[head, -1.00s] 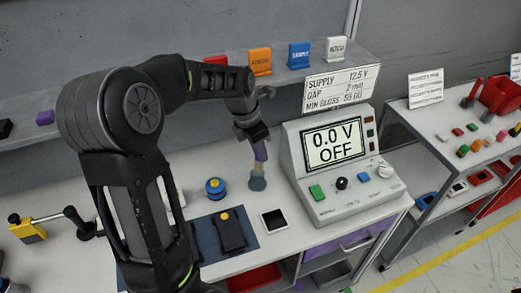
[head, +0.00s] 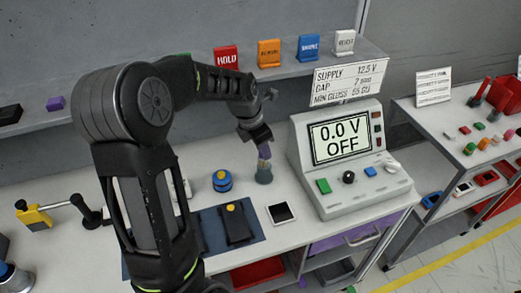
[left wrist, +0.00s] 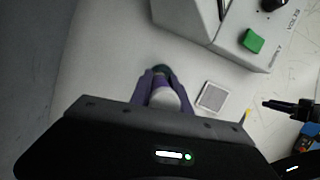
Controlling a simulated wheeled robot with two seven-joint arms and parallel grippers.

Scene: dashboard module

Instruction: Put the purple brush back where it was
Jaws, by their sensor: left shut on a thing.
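The purple brush (head: 264,153) is gripped by my left gripper (head: 261,146) above the left end of the bench's meter area. Its pale lower part goes down into the mouth of a small grey-green cup (head: 264,175), so its tip is hidden. In the left wrist view, purple shapes flank a pale round part (left wrist: 165,99) just past my left gripper (left wrist: 163,95), and the dark cup rim (left wrist: 161,70) shows beyond. Whether the brush touches the cup's bottom cannot be seen. My right gripper cannot be made out.
The supply unit (head: 347,160) stands close to the right of the cup. A white-framed dark tablet (head: 281,212) lies in front. A blue round container (head: 222,181) stands to the left, behind a black module (head: 236,224) on a blue mat (head: 211,234). A shelf (head: 190,84) runs behind.

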